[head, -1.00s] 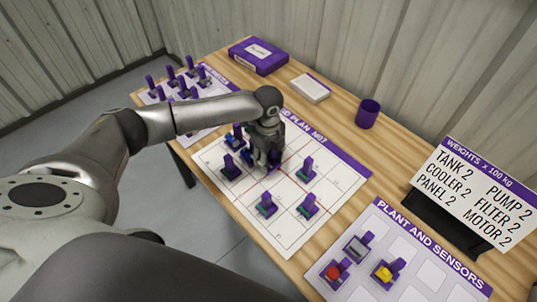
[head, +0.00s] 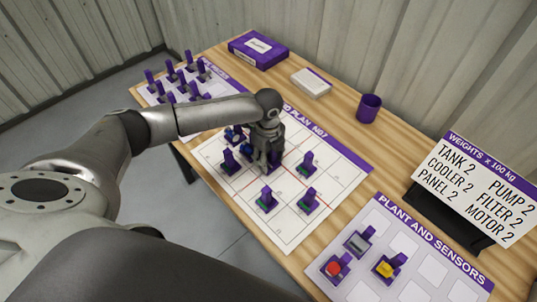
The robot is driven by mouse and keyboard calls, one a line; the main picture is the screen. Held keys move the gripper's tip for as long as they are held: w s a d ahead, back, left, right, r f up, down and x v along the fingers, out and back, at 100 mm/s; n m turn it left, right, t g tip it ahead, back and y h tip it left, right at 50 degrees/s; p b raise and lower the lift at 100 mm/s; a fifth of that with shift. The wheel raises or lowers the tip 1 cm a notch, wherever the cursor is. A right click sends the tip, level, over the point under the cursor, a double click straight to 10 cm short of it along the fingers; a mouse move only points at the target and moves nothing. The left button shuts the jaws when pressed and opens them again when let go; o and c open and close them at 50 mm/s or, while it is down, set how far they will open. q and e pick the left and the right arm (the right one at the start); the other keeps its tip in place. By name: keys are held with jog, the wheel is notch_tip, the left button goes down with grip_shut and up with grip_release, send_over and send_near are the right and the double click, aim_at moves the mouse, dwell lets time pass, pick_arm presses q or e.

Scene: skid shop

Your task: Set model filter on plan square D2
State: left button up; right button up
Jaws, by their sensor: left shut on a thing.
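The plan sheet (head: 285,232), headed "…D PLAN No7", lies on the wooden table, divided into squares by thin lines and red lines. My left gripper (head: 264,166) points down over the upper middle of the sheet, shut on a model. Only a bit of purple shows beside the fingers, so I cannot tell which model it is or whether it touches the sheet. Other purple-tabbed models stand on the sheet: one at left (head: 229,163), one at right (head: 308,164), two in front (head: 267,200) (head: 308,201). Square labels are too small to read. My right gripper is out of view.
Blue-based models (head: 235,134) stand close to my gripper's left. A sheet with several models (head: 148,98) lies at the far left. A purple box (head: 258,52), white box (head: 311,83) and purple cup (head: 368,108) stand behind. The weights sign (head: 475,190) and "Plant and Sensors" sheet (head: 405,220) are right.

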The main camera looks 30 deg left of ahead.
pick_arm(q)
jog(key=shift+f, duration=0.55)
jog(key=shift+r+p, duration=0.1)
jog(key=shift+p, duration=0.2)
jog(key=shift+f+b, duration=0.4)
jog(key=shift+f, duration=0.4)
dwell(0.4)
jog(key=o, duration=1.3)
jog(key=shift+r, duration=0.2)
